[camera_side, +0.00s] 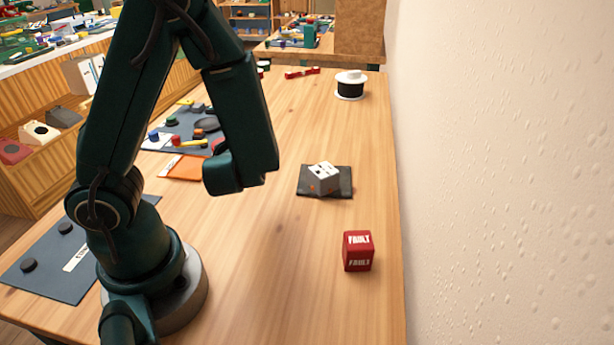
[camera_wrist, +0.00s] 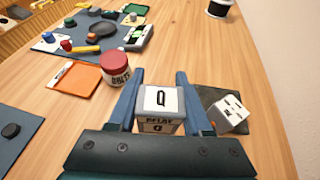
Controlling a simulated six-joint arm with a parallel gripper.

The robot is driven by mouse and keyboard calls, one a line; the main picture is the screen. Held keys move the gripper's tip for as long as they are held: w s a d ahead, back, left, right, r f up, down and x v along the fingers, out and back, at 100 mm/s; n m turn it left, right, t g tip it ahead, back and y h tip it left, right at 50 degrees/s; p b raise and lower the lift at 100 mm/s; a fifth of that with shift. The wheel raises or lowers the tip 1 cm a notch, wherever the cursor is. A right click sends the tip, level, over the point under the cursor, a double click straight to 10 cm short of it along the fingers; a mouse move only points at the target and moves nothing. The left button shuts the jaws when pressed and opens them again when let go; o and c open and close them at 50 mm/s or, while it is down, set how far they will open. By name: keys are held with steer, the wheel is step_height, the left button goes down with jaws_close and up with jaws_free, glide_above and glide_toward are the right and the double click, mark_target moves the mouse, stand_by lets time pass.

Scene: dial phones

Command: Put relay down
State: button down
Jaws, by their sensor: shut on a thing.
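In the side view my arm hides the relay and the fingertips. A white block with dark marks (camera_side: 323,178) stands on a dark square mat (camera_side: 342,190). In the wrist view this block (camera_wrist: 230,113) is just right of my right finger.
A red FAULT cube (camera_side: 358,251) stands near the wall. A red-lidded jar (camera_wrist: 115,68) and an orange tray (camera_wrist: 75,78) are left of my gripper. A blue mat (camera_wrist: 55,44) holds tools and parts. A black-and-white spool (camera_side: 350,85) stands far back. Bare wood lies ahead.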

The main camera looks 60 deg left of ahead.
steer(key=w+d+r+m+t+h, duration=0.4)
steer(key=d+r+m+h, duration=0.1)
steer(key=d+r, duration=0.6)
steer(key=s+d+f+n+g+y, duration=0.1)
steer(key=s+f+n+g+y, duration=0.6)
steer(key=s+f+n+g, duration=0.5)
steer(key=s+d+n+g+h, duration=0.7)
steer(key=s+d+n+g, duration=0.1)
steer(key=n+g, duration=0.4)
steer(key=w+d+r+n+t+h, duration=0.2)
steer(key=w+d+n+h, duration=0.2)
steer(key=d+n+h, duration=0.75)
steer(key=w+a+n+t+h, duration=0.5)
steer(key=w+n+t+h, duration=0.4)
steer(key=w+n, duration=0.4)
steer(key=t, duration=0.1)
glide_above(385, 343)
steer(key=s, duration=0.2)
steer(key=shift+m+y, duration=0.35)
steer(key=shift+y, duration=0.1)
steer(key=f, duration=0.6)
steer(key=shift+w+d+f, duration=0.1)
steer(key=shift+w+d, duration=0.15)
steer(key=shift+d, duration=0.05)
steer(key=shift+f, duration=2)
